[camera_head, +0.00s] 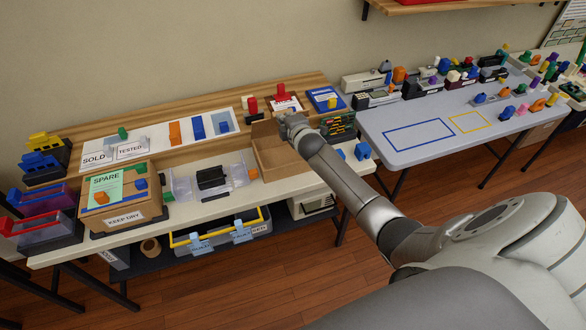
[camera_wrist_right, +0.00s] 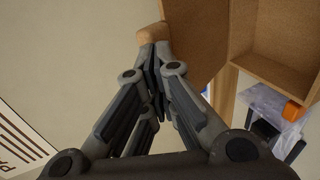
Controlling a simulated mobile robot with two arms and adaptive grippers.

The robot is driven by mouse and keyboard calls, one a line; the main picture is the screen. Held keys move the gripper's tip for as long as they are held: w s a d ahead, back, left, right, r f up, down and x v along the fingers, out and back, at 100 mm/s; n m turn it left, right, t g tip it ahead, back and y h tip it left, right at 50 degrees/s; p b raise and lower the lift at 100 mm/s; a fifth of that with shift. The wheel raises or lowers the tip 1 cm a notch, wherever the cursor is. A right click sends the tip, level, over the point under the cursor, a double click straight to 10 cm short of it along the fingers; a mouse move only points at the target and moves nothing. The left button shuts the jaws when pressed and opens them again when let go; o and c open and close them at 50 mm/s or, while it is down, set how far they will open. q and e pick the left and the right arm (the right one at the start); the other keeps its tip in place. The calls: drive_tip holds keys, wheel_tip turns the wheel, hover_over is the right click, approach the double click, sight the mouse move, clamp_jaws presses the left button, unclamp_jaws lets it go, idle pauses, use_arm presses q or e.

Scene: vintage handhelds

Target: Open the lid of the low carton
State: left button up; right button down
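The low carton (camera_head: 272,160) is a plain brown open-topped box near the front edge of the wooden-backed table. Its lid (camera_head: 264,130) stands raised at its back, and the inside is open to view. In the right wrist view, the lid (camera_wrist_right: 198,40) is a brown panel beside the carton's hollow inside (camera_wrist_right: 275,35). My right gripper (camera_head: 290,121) is at the lid's upper right edge. In the wrist view, its fingers (camera_wrist_right: 152,58) come together at a tan rounded tab (camera_wrist_right: 154,33) at the lid's edge, seemingly shut on it. My left gripper is not in view.
A taller carton (camera_head: 121,195) labelled SPARE stands left. A clear tray with a black item (camera_head: 211,177) stands between the cartons. Red blocks (camera_head: 282,92) and a blue booklet (camera_head: 326,99) lie behind the gripper. A grey table (camera_head: 440,140) with many small items is right.

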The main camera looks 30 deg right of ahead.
sight(283, 112)
drive_tip(key=shift+w, duration=0.1)
drive_tip(key=shift+w+d+r, duration=0.2)
drive_tip(key=shift+w+r, duration=0.2)
drive_tip(key=shift+w, duration=0.4)
drive_tip(key=shift+w+d+r, duration=0.2)
drive_tip(key=shift+w+r, duration=0.2)
drive_tip(key=shift+w, duration=0.35)
drive_tip(key=shift+w+d+r+b, duration=0.15)
drive_tip(key=shift+w+b, duration=0.25)
drive_tip(key=shift+w, duration=0.2)
drive_tip(key=shift+w+d+r+b, duration=0.1)
drive_tip(key=shift+w+b, duration=0.25)
drive_tip(key=shift+w, duration=0.25)
drive_tip(key=shift+w+d+r+b, duration=0.15)
drive_tip(key=shift+w+b, duration=0.25)
drive_tip(key=shift+w, duration=0.2)
drive_tip(key=w+b, duration=0.1)
drive_tip(key=w+d+b, duration=0.1)
drive_tip(key=w+b, duration=0.1)
drive_tip(key=shift+w, duration=0.3)
